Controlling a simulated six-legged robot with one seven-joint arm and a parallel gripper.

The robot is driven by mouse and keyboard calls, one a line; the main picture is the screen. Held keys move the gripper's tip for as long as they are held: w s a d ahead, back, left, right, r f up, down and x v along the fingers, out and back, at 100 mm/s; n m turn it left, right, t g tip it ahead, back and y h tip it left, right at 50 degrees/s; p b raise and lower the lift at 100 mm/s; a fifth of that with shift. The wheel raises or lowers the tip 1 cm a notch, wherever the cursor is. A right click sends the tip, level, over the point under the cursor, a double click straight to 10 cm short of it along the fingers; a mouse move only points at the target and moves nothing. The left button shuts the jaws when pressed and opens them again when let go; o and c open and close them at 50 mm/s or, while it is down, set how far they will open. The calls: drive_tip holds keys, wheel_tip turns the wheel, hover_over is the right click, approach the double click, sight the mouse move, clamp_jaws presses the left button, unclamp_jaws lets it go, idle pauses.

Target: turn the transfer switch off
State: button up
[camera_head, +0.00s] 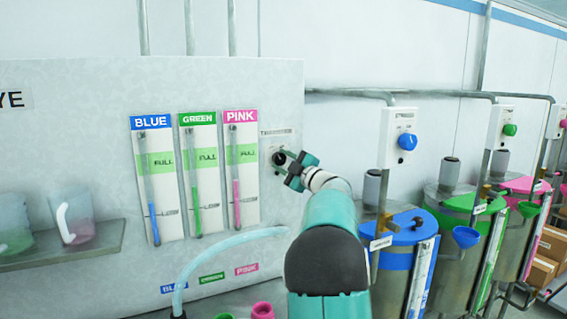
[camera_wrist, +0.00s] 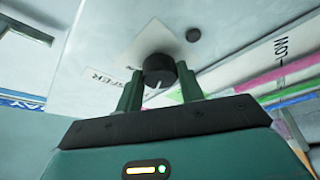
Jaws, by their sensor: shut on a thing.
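The transfer switch is a black round knob (camera_wrist: 159,70) with a white pointer line, on a pale plate on the wall panel. In the head view the knob (camera_head: 279,158) shows just left of my gripper (camera_head: 290,167), under a small label. In the wrist view my gripper (camera_wrist: 160,88) has its two green fingers on either side of the knob, shut on it. The white line on the knob points down toward my gripper in the wrist view. The plate's lettering is partly hidden by the knob and a finger.
Left of the switch are the blue (camera_head: 152,180), green (camera_head: 198,175) and pink (camera_head: 242,170) level gauges. A shelf with cups (camera_head: 75,220) is at far left. A pale hose (camera_head: 215,255) curves below. Drums with coloured lids (camera_head: 408,232) stand at right.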

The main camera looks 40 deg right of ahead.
idle(0.3)
drive_tip(key=o, duration=1)
drive_tip(key=shift+d, duration=0.1)
drive_tip(key=shift+s, duration=0.1)
drive_tip(key=shift+s, duration=0.35)
drive_tip(key=v, duration=1.3)
